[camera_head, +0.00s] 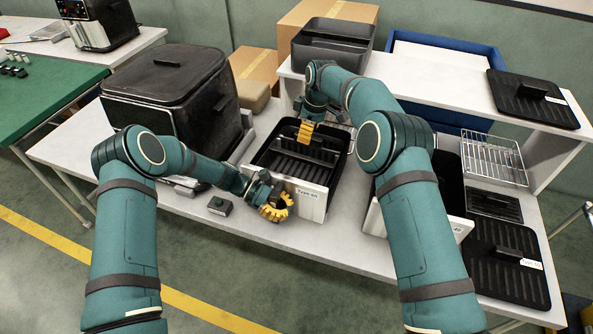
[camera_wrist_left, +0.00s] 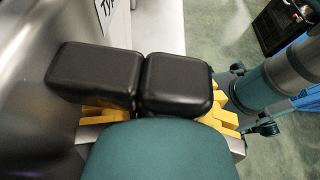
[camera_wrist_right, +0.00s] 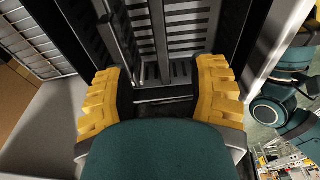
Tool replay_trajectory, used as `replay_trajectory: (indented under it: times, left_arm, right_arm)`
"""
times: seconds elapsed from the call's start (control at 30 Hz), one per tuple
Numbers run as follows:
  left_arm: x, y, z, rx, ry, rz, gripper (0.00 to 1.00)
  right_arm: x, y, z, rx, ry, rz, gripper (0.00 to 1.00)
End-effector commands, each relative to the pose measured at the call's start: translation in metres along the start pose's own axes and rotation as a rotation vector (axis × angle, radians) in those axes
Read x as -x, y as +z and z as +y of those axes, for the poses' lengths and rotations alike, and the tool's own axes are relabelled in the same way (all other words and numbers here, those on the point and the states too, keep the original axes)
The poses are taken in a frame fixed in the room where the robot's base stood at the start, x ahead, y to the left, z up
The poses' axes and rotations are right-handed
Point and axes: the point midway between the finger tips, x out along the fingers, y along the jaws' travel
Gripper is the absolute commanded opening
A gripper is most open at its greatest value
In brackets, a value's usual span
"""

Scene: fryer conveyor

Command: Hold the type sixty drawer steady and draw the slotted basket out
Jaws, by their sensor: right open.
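The type sixty drawer (camera_head: 312,201) is a black bin with a pale labelled front, standing on the white table. The black slotted basket (camera_head: 290,165) sits inside it; its slots show in the right wrist view (camera_wrist_right: 180,30). My left gripper (camera_head: 275,203) is at the drawer front. In the left wrist view, its yellow fingers are on both sides of a black two-part block, apparently the drawer handle (camera_wrist_left: 95,72), which partly hides them. My right gripper (camera_head: 306,131) is open over the rear of the basket. In the right wrist view, its fingers (camera_wrist_right: 160,88) stand apart above the slotted floor.
A black fryer body (camera_head: 165,85) stands left of the drawer, with a small dark block (camera_head: 220,206) in front. Another drawer (camera_head: 450,222), a wire rack (camera_head: 492,157) and slotted plates (camera_head: 508,262) are at the right. A raised shelf (camera_head: 450,92) runs behind.

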Motion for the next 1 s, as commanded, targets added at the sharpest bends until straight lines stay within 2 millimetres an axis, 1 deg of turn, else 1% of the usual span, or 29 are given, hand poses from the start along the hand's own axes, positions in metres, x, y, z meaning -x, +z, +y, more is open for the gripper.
replay_trajectory:
  times: [0.17, 0.8, 1.0]
  left_arm:
    - [0.001, -0.001, 0.000, -0.002, 0.002, 0.004, 0.00]
    - [0.001, -0.001, 0.000, -0.002, 0.002, 0.005, 0.00]
    - [0.001, -0.001, 0.000, -0.002, 0.002, 0.005, 0.00]
  right_arm:
    - [-0.011, -0.001, 0.000, 0.003, 0.001, -0.002, 0.57]
    - [-0.095, -0.001, 0.000, 0.001, 0.001, -0.001, 0.57]
    - [-0.113, -0.001, 0.000, 0.001, 0.002, 0.000, 0.57]
